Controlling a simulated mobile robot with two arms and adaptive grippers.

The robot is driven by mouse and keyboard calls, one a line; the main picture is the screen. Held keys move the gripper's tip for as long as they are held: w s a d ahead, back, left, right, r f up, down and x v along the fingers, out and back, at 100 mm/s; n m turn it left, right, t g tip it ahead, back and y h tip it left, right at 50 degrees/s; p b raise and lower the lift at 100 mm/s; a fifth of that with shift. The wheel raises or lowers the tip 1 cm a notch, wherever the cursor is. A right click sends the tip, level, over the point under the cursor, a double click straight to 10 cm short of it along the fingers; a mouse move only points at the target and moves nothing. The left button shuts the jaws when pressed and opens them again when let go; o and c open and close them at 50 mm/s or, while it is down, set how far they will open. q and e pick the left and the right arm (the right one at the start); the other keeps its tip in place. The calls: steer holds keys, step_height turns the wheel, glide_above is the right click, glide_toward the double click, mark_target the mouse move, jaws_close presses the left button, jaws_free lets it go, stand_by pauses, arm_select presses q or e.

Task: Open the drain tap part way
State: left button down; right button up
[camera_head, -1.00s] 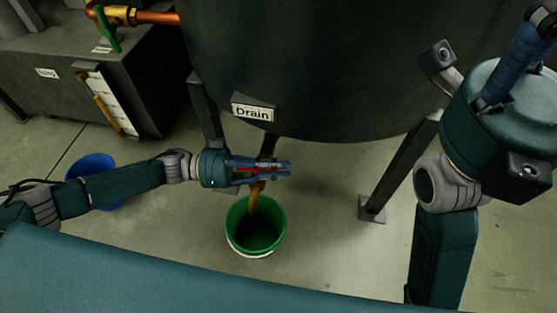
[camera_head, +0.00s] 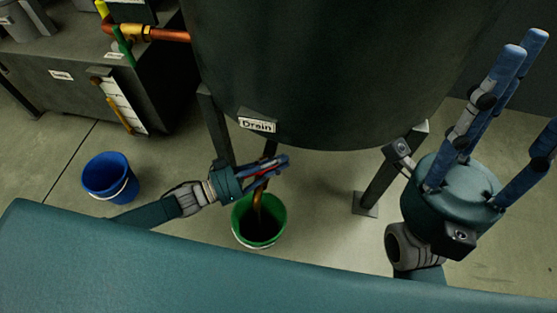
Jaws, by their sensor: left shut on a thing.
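The drain tap sits under the dark tank (camera_head: 320,75), below the "Drain" label (camera_head: 257,125). My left gripper (camera_head: 272,168) is shut on the tap's red handle (camera_head: 263,180), which shows only as a thin strip between the blue fingers. The rest of the tap is mostly hidden by the gripper. A brown stream (camera_head: 257,205) runs down from there into a green bucket (camera_head: 240,222), which holds dark liquid. My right gripper (camera_head: 515,115) is open and empty at the right, its blue fingers pointing up and spread apart.
A blue bucket (camera_head: 108,180) stands on the floor at the left. Tank legs (camera_head: 215,130) flank the tap, and another leg (camera_head: 378,180) stands right of the green bucket.

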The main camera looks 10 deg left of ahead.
arm_select(q)
steer(key=shift+a+f, duration=0.15)
steer(key=shift+f, duration=0.1)
steer(key=c, duration=1.7)
jaws_free()
steer(key=shift+c, duration=0.2)
steer(key=shift+r, duration=0.1)
steer(key=v, duration=1.2)
